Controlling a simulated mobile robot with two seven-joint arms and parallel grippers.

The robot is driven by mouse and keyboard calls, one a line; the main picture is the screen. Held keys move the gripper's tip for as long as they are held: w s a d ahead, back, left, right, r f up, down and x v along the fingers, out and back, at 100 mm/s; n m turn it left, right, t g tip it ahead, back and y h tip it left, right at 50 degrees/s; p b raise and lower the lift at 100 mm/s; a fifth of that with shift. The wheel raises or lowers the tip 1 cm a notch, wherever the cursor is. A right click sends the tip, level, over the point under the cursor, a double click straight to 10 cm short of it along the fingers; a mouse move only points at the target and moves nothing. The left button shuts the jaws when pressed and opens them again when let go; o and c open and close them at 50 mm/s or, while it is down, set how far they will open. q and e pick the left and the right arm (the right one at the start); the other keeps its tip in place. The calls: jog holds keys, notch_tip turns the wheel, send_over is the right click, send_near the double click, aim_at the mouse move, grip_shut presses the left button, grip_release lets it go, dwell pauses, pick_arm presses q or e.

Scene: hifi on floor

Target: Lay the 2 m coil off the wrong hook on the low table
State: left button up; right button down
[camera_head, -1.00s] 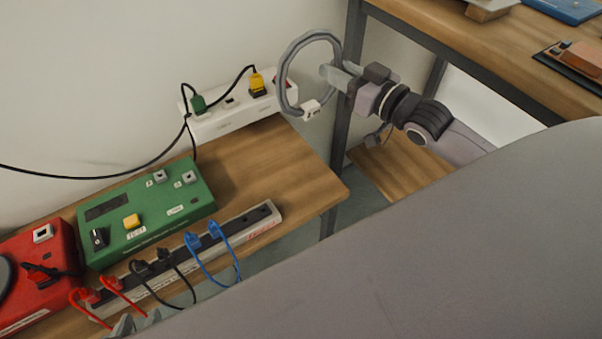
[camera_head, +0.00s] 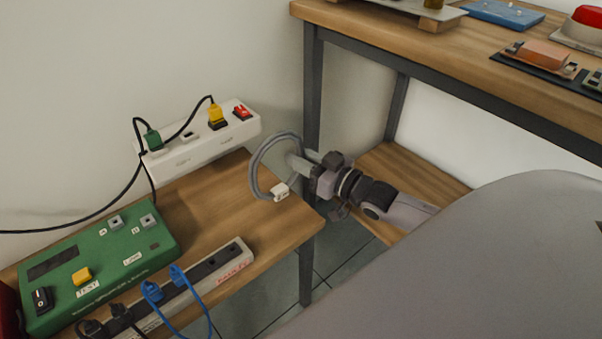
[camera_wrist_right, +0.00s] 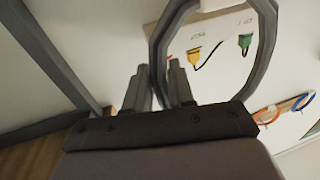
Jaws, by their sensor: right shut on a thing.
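The grey coil (camera_head: 256,166) is a ring with a white tag (camera_head: 280,192) at its lower side. My right gripper (camera_head: 298,164) is shut on the coil's edge and holds it upright, over the right end of the low wooden table (camera_head: 222,205) in the head view. I cannot tell whether the coil touches the table. In the right wrist view the coil (camera_wrist_right: 262,60) passes between the fingertips (camera_wrist_right: 159,85). The hooks are not clear in the head view. My left gripper is not in view.
A green box (camera_head: 95,262), a power strip with blue plugs (camera_head: 195,285) and a white wall socket bar (camera_head: 205,140) flank the table's bare right part. A taller bench (camera_head: 420,40) stands at right. Orange and blue loops (camera_wrist_right: 283,108) show in the right wrist view.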

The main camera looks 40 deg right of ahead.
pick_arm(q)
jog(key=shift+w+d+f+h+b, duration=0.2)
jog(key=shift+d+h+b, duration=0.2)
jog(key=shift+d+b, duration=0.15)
pick_arm(e)
jog(key=shift+f, duration=1.65)
jog(key=shift+f, duration=0.2)
jog(key=c, duration=1)
grip_release()
jog(key=shift+o, duration=0.2)
jog(key=shift+r, duration=0.1)
pick_arm(q)
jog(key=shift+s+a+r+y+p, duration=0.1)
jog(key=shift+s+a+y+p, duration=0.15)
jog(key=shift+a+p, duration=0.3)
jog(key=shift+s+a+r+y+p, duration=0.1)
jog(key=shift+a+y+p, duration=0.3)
jog(key=shift+p, duration=0.2)
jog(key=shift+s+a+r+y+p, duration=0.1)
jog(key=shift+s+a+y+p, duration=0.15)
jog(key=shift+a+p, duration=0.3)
pick_arm(e)
jog(key=v, duration=1.2)
